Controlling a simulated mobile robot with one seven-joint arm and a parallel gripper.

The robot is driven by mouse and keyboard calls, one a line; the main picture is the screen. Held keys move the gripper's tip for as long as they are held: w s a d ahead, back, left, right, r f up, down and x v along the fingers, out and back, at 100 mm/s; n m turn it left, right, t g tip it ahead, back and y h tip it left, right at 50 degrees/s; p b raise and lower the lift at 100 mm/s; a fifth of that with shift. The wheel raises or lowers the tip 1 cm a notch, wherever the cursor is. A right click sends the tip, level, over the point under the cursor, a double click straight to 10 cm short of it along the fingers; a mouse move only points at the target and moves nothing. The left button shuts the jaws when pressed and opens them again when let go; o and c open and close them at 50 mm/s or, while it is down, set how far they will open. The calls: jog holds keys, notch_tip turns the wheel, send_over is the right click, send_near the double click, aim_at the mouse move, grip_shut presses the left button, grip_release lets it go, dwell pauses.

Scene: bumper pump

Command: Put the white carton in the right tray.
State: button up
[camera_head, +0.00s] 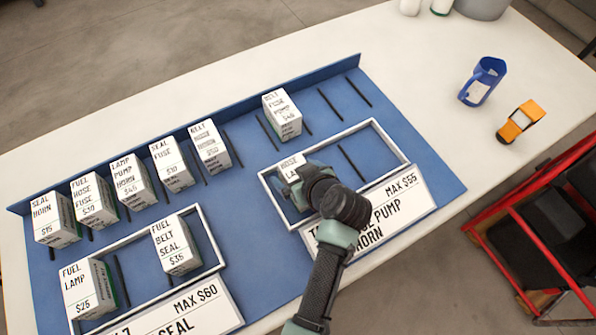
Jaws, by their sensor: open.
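Several white cartons with printed labels and prices stand on the blue mat, so the label alone does not single out one. The right tray (393,142) is a white-rimmed frame with a "MAX $55" card in front. A white carton (290,165) labelled "HOSE LA..." stands at its left end, partly hidden by my gripper. My gripper (302,187) is open above the left part of the right tray, at this carton. Its fingertips are mostly hidden by my wrist, and I cannot tell whether they touch the carton.
The left tray (211,237) holds a FUEL LAMP carton (88,289) and a FUEL BELT SEAL carton (176,246). A row of cartons lines the mat's back edge. The right tray's right part is free.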

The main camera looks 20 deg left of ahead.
jog(key=p+v, duration=0.1)
jog(key=v, duration=1.1)
jog(key=w+d+r+m+t+h, duration=0.15)
jog(key=w+r+t, duration=0.25)
jog(key=r, duration=0.7)
jog(key=w+d+r+m+t+h, duration=0.15)
jog(key=w+r+t, duration=0.25)
jog(key=r, duration=0.7)
jog(key=w+d+r+m+t+h, duration=0.15)
jog(key=w+r+t, duration=0.3)
jog(key=r, duration=0.65)
jog(key=s+d+r+m+t+h, duration=0.1)
jog(key=s+r+m+t, duration=0.2)
jog(key=r, duration=1)
jog(key=s+d+r+m+t+h, duration=0.1)
jog(key=s+d+r+m+t, duration=0.1)
jog(key=s+r+t, duration=0.4)
jog(key=s+r+m, duration=0.1)
jog(key=s+r, duration=0.2)
jog(key=r, duration=0.4)
jog(key=shift+s, duration=0.25)
jog(key=shift+h, duration=0.25)
